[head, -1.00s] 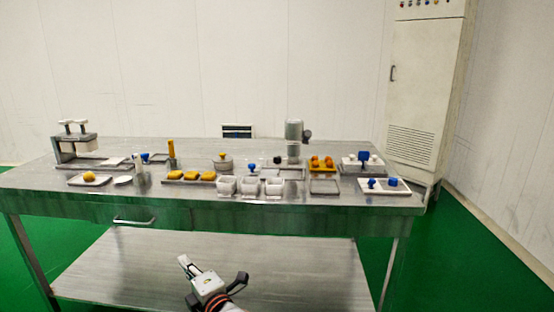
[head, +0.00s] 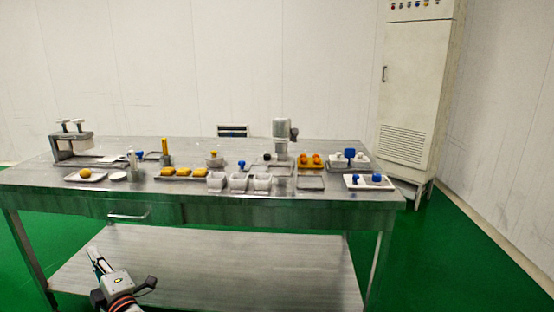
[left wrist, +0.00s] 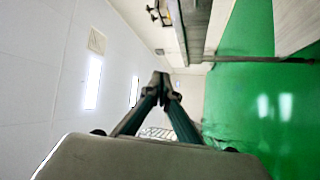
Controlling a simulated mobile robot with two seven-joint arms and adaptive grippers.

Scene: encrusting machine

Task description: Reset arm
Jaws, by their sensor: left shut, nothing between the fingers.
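My left gripper (head: 93,251) shows low in the head view, in front of the steel table (head: 300,207) and over its lower shelf in the picture. It points up and to the left, away from the objects on the tabletop. In the left wrist view its two fingers (left wrist: 161,79) meet at their tips, with nothing between them. My right gripper is in neither view.
The table holds a press-like device (head: 72,143), a grey upright machine (head: 281,138), white cups (head: 239,182), a tray of yellow pieces (head: 182,173) and blue-knobbed parts (head: 350,154). A tall cabinet (head: 408,90) stands behind at the right. Green floor (head: 470,270) is clear at the right.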

